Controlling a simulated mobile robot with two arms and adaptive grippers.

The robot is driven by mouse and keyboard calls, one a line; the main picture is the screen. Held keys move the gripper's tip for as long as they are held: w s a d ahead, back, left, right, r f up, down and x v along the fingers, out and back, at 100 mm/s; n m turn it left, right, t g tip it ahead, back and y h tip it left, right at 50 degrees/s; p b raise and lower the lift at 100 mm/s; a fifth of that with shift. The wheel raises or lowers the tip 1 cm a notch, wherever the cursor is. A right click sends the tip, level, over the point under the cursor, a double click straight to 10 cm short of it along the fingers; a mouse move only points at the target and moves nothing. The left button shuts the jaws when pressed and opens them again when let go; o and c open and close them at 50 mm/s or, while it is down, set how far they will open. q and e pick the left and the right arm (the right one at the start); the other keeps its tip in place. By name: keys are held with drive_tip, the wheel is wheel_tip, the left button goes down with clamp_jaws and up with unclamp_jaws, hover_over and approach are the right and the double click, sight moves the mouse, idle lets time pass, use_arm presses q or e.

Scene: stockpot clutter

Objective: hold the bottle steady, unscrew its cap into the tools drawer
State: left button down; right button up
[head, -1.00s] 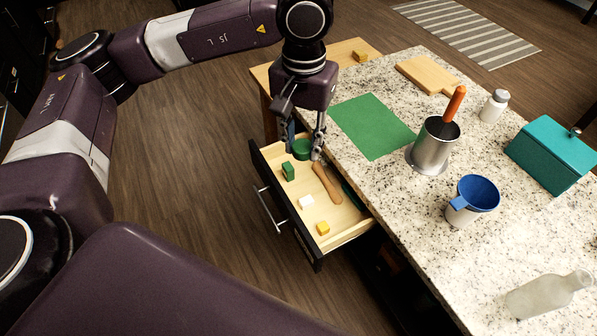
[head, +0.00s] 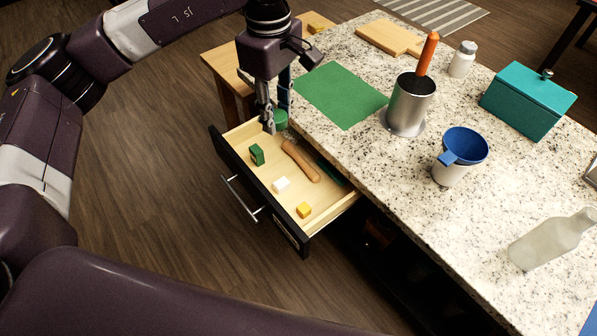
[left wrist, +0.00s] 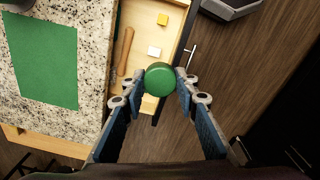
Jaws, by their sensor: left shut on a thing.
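My left gripper (head: 272,112) is shut on a round green cap (head: 280,119). In the left wrist view the cap (left wrist: 159,79) sits between the fingertips. The tools drawer (head: 231,160) is pulled out, and the cap is held over its far end. The drawer holds a green block (head: 257,154), a wooden rod (head: 300,160), a white block (head: 281,184) and a yellow block (head: 304,210). A frosted bottle (head: 548,242) without a cap appears to lie on its side on the counter at lower right. My right gripper is not in view.
The granite counter (head: 345,160) carries a green mat (head: 340,95), a steel pot (head: 410,105) with an orange-handled tool, a blue-rimmed cup (head: 450,172), a white jar (head: 462,60), a teal box (head: 527,103) and a cutting board (head: 388,38). The drawer front juts over open floor.

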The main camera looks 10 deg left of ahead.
use_arm(q)
wheel_tip(320, 180, down, 4)
drive_tip(key=w+d+n+b, duration=0.2)
drive_tip(key=n+b, duration=0.3)
drive_tip(key=n, duration=0.3)
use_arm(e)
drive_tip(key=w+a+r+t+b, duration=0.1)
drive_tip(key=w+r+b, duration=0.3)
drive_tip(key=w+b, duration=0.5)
use_arm(q)
drive_tip(key=n+b, duration=0.1)
drive_tip(key=n, duration=1.4)
hover_over(310, 192)
wheel_tip(310, 192, down, 20)
drive_tip(key=shift+r, duration=0.1)
wheel_tip(310, 192, down, 5)
drive_tip(key=shift+f+b, duration=0.1)
drive_tip(key=shift+b, duration=0.25)
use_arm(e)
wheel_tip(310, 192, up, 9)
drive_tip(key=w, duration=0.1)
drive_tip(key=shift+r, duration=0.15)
use_arm(q)
drive_tip(key=shift+f, duration=0.1)
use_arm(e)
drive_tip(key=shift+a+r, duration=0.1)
